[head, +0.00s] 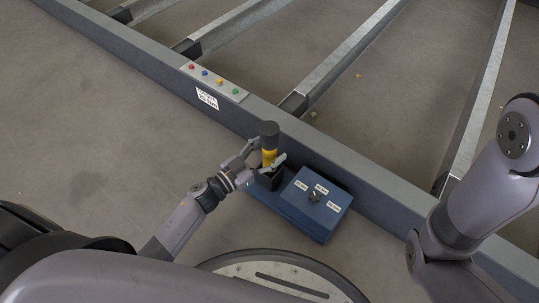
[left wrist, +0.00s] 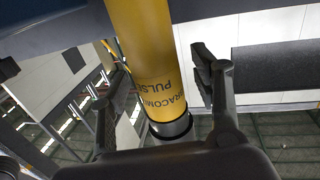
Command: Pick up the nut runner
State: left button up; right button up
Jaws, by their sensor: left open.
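The nut runner (head: 269,133) has a yellow body and a dark grey upper end. It stands upright in a black holder (head: 268,180) at the left part of a blue stand. My left gripper (head: 264,154) is open, with its fingers on either side of the yellow body. In the left wrist view the yellow body (left wrist: 146,50) with dark lettering passes between the spread fingers (left wrist: 158,70). A gap shows on the right finger's side; contact on the left side is hard to tell. My right arm shows at the right, but its gripper is out of view.
The blue stand (head: 312,222) carries a sloped panel with white labels and a dark knob (head: 315,196). A long grey frame beam (head: 345,178) runs close behind it. A plate with coloured buttons (head: 213,83) lies on the beam. Bare floor (head: 110,130) lies to the left.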

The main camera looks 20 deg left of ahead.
pick_arm(q)
jog(key=shift+d, duration=0.1)
jog(key=shift+c, duration=0.3)
grip_shut()
dwell(0.4)
jog(key=shift+w+r, duration=0.1)
jog(key=shift+r, duration=0.1)
